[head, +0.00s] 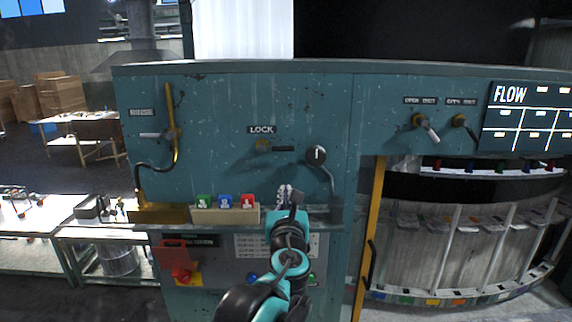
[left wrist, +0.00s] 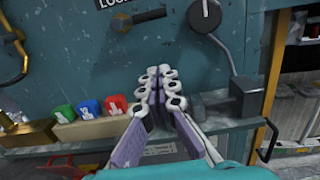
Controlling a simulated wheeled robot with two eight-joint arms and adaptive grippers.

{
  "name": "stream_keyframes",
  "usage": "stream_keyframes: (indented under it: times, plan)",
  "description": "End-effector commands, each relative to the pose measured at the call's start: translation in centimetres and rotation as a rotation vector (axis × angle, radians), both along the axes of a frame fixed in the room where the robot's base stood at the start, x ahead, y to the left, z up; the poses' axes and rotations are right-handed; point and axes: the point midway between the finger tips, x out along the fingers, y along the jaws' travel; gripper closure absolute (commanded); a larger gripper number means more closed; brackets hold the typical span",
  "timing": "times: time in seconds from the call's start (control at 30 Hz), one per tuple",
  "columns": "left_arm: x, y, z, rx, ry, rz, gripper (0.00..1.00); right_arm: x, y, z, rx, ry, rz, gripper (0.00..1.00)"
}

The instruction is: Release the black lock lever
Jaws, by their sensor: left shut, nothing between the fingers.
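The black lock lever (head: 283,149) lies level on the teal panel, right of a brass pivot (head: 262,146) and under the LOCK label (head: 262,129). In the left wrist view the black lock lever (left wrist: 152,14) is near the top edge, with the brass pivot (left wrist: 122,22) at its left. My left gripper (head: 285,190) is below the lever and apart from it. In the left wrist view the fingers of my left gripper (left wrist: 158,80) are together with nothing between them. My right gripper is in neither view.
A round black knob (head: 316,154) with a bent grey rod sits right of the lever. A ledge below holds green, blue and red blocks (head: 225,201). A brass pipe (head: 170,115) stands at the left. The panel around the lever is clear.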

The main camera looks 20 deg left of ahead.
Motion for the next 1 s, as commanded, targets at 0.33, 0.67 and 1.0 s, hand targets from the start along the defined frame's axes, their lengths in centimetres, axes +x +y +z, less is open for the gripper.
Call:
stream_keyframes:
  times: [0.33, 0.67, 1.0]
  plan:
    - [4.9, 1.5, 0.4, -0.001, 0.0, 0.003, 1.0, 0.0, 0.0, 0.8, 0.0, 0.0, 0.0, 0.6]
    - [9.9, 2.9, 2.3, -0.002, -0.001, 0.0, 1.0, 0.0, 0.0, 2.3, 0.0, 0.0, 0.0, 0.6]
    - [10.3, 3.0, 4.5, -0.002, -0.001, 0.0, 1.0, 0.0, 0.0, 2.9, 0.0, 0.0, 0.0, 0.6]
